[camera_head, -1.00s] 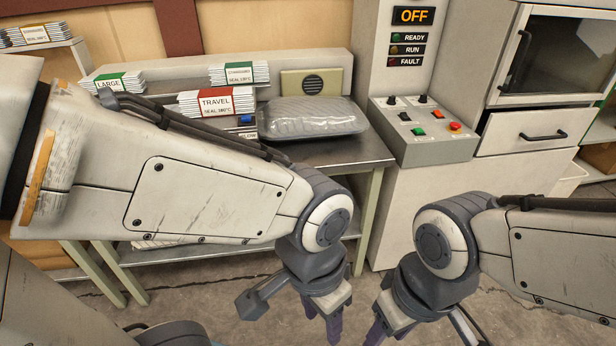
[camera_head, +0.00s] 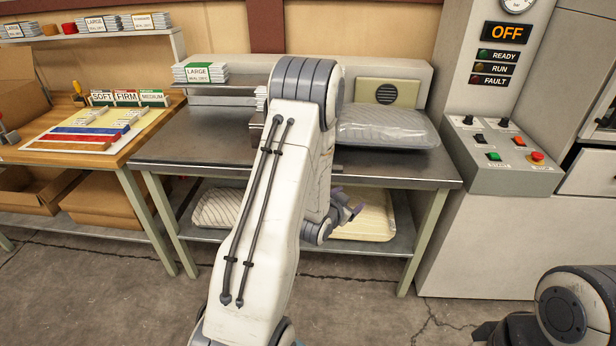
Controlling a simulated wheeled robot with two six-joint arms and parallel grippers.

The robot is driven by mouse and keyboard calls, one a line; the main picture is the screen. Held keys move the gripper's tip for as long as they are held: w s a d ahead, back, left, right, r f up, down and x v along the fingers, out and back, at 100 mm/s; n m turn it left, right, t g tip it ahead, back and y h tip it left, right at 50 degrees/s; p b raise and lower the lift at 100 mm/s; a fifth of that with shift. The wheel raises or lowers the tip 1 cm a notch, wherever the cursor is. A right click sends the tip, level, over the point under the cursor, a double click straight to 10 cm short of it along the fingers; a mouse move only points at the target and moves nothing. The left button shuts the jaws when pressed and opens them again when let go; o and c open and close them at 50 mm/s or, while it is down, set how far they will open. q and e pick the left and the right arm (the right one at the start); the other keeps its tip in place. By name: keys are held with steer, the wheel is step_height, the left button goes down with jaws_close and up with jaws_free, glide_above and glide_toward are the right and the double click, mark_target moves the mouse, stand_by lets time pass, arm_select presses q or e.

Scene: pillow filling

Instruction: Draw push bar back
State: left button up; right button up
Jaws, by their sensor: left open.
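I cannot make out a push bar in this view; my left arm hides part of the steel bench. My left gripper (camera_head: 347,204) shows beside my arm, below the bench's front edge and in front of the lower shelf. Its purple-grey fingers are apart, and I see nothing between them. A plastic-wrapped pillow (camera_head: 386,126) lies on the right half of the bench top (camera_head: 200,160). My right arm is at the lower right corner, and its gripper is out of the frame.
A control panel (camera_head: 508,158) with buttons stands right of the bench, under an OFF display (camera_head: 503,33). A wooden table (camera_head: 122,154) with coloured strips is at the left. The lower shelf holds a striped pillow (camera_head: 216,208) and a cream one (camera_head: 372,222). Floor in front is clear.

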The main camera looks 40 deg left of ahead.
arm_select(q)
steer(key=s+a+f+n+t+y, duration=0.1)
steer(key=s+a+n+t+y, duration=0.35)
steer(key=a, duration=0.85)
steer(key=shift+m+g+y, duration=0.45)
steer(key=shift+m+g, duration=0.2)
steer(key=x, duration=0.5)
steer(key=p+x, duration=0.1)
steer(key=x, duration=0.2)
steer(key=shift+s+a+f, duration=0.15)
steer(key=shift+a+f, duration=0.1)
steer(key=shift+a, duration=0.15)
jaws_close()
